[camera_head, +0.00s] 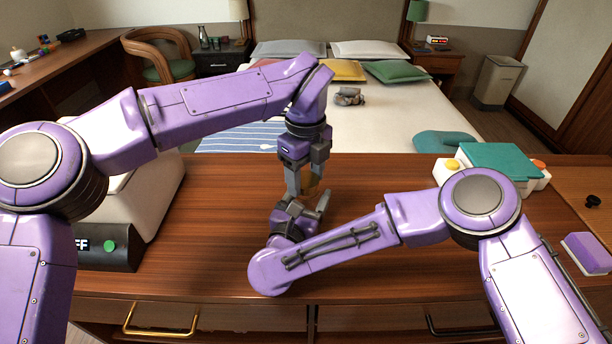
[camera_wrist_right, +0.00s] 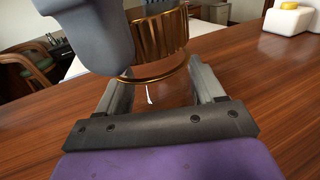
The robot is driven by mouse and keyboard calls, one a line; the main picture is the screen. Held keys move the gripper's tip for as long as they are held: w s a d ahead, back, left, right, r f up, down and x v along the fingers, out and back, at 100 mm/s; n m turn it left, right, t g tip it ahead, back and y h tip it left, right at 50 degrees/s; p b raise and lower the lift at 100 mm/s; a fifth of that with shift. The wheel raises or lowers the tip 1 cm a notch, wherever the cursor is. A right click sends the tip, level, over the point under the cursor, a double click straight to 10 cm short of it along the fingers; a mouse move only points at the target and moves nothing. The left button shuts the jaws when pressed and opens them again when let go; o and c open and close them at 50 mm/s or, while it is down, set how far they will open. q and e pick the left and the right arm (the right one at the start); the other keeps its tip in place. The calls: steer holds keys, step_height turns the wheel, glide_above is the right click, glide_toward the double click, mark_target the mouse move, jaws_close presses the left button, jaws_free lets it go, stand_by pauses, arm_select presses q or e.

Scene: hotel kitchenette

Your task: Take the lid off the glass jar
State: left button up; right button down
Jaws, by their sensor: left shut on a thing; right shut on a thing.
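The glass jar (camera_wrist_right: 160,95) is clear and stands on the wooden counter, between the two fingers of my right gripper (camera_head: 306,207). My right gripper is shut on the jar from the near side. The ribbed gold lid (camera_wrist_right: 158,32) is above the jar in the right wrist view, with a thin gold rim below it. My left gripper (camera_head: 304,188) points down from above and is shut on the lid. One of its grey fingers hides the lid's left side in the wrist view. In the head view the grippers hide most of the jar.
A white appliance (camera_head: 150,195) with a green button stands at the left of the counter. A teal-topped box (camera_head: 490,160) and a purple block (camera_head: 588,253) are at the right. The bed (camera_head: 390,115) lies behind the counter. Bare counter surrounds the grippers.

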mark_target(306, 180)
arm_select(q)
steer(key=shift+r, duration=0.9)
step_height(306, 180, up, 4)
steer(key=shift+r, duration=0.1)
arm_select(e)
steer(key=shift+c, duration=0.2)
jaws_free()
